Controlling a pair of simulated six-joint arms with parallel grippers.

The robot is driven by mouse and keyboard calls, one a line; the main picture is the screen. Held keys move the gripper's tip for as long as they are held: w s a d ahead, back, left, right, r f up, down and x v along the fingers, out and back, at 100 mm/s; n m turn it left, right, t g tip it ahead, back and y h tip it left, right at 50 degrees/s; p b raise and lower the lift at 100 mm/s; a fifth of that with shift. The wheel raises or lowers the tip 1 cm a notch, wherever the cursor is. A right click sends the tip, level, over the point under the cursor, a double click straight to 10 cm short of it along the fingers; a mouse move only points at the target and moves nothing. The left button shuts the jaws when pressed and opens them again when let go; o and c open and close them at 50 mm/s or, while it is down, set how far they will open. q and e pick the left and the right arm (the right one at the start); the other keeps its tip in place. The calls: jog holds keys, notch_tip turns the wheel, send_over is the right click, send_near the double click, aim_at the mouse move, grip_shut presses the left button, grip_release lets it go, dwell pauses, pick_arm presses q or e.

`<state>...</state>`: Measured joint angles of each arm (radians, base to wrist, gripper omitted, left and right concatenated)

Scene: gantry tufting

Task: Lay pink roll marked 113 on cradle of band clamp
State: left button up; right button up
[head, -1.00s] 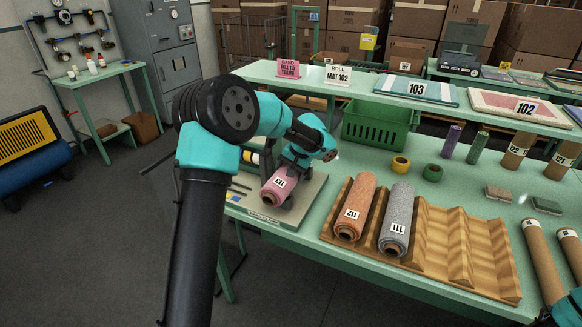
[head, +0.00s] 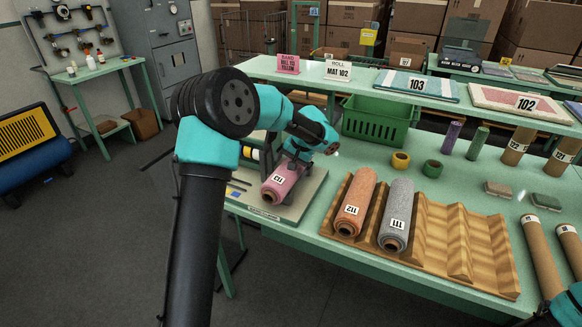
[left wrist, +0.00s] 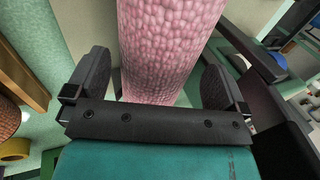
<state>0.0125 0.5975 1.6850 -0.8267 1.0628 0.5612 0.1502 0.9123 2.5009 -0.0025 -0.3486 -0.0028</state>
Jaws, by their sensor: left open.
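The pink roll marked 113 (head: 281,186) lies on the grey base of the band clamp (head: 290,212), on the left part of the bench, its label facing up. The arm hides most of the clamp's cradle, so I cannot see clearly how the roll sits in it. My left gripper (head: 296,160) is above the back part of the roll. In the left wrist view the pink roll (left wrist: 168,45) runs between the two open fingers of my left gripper (left wrist: 155,88), with gaps at both sides. My right gripper is not in view.
An orange roll marked 112 (head: 353,205) and a grey roll marked 111 (head: 397,214) lie in the wooden rack (head: 455,250) to the right; its right grooves are empty. A green crate (head: 378,123) stands behind.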

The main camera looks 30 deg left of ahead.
pick_arm(q)
jog(key=v, duration=1.6)
dwell(0.4)
